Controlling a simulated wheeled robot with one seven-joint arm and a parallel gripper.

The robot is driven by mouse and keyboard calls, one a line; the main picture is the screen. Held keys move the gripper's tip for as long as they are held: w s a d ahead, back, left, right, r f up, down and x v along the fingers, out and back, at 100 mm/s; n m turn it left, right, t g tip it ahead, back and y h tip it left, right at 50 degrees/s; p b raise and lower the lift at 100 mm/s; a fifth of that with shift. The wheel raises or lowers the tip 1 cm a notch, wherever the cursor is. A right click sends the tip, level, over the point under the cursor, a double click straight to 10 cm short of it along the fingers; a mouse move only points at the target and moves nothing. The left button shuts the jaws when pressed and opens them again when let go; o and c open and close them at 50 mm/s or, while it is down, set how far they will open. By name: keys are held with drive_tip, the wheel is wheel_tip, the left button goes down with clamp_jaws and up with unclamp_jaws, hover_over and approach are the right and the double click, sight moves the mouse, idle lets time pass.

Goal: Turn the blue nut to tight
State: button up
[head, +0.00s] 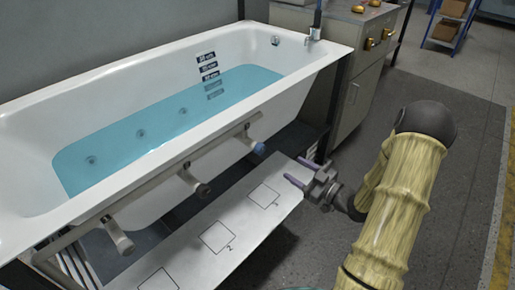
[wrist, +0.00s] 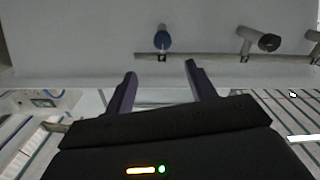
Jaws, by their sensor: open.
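The blue nut (head: 259,149) sits on the end of a short pipe stub at the right end of the grey pipe along the tub's front side. In the wrist view the blue nut (wrist: 162,41) is ahead, slightly above and between the fingertips. My gripper (head: 293,170) is open and empty, to the right of the nut and a little lower in the head view, apart from it. Its two purple fingers (wrist: 159,80) point toward the tub side in the wrist view. Whether the nut is tight or loose cannot be told.
The white bathtub (head: 330,48) holds blue water. Two other stubs with dark (head: 201,189) and grey (head: 124,245) ends stick out along the pipe (head: 150,188). A white board (head: 240,225) with numbered squares lies below. A grey cabinet (head: 352,105) stands behind; open floor is at right.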

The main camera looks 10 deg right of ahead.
sight(263, 149)
drive_tip(key=b+x, duration=0.4)
drive_tip(key=x, duration=1.3)
drive_tip(key=shift+a, duration=0.3)
drive_tip(key=shift+c, duration=0.3)
drive_tip(key=c, duration=0.9)
drive_tip(key=shift+d, duration=0.15)
